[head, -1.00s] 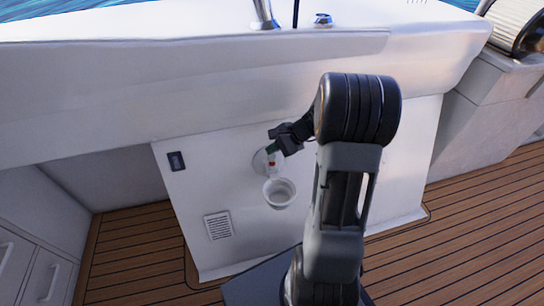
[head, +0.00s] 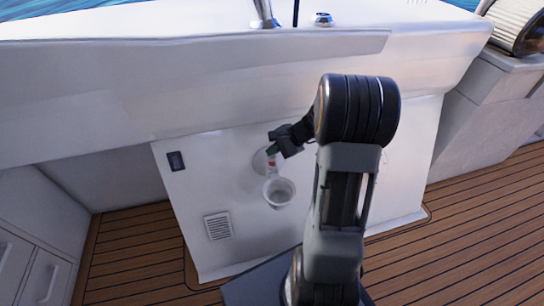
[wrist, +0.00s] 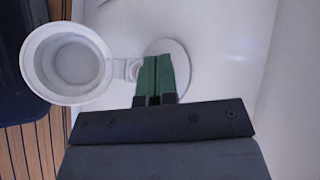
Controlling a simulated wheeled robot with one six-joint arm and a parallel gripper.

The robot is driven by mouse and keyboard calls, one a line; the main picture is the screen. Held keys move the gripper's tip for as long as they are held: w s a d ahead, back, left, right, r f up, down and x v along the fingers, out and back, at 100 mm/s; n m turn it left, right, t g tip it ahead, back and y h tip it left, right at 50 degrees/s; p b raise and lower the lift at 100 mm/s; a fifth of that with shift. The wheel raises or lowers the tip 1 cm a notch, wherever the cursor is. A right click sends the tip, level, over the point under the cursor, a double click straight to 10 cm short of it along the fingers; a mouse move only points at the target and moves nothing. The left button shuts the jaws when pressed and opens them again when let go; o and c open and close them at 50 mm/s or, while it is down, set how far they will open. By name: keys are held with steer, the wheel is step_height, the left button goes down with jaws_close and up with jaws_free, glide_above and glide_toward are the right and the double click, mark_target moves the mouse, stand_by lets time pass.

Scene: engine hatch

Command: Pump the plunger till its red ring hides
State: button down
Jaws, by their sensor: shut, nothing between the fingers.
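The plunger with its red ring (head: 272,163) is a small white fitting on the white panel, just above a white cup (head: 279,192). The red ring still shows in the head view. My gripper (head: 272,150) is just above the plunger, its green fingers shut with nothing between them. In the wrist view the shut fingers (wrist: 157,75) point over the round white base plate (wrist: 180,58). The cup (wrist: 74,62) is at left, and the plunger is mostly hidden by the fingers. I cannot tell whether the fingers touch it.
The white panel carries a dark switch (head: 176,161) and a vent grille (head: 217,226). A white ledge (head: 200,60) overhangs above. Drawers (head: 40,260) stand at the left. The wooden deck (head: 480,240) at the right is clear.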

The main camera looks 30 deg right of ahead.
mark_target(273, 157)
steer(key=shift+f+b, duration=0.7)
steer(key=shift+f, duration=0.3)
stand_by(0.7)
steer(key=shift+r, duration=0.2)
steer(key=shift+r+p, duration=1.2)
steer(key=shift+r, duration=0.05)
steer(key=shift+r, duration=0.1)
step_height(273, 157, up, 5)
steer(key=p, duration=0.4)
stand_by(0.6)
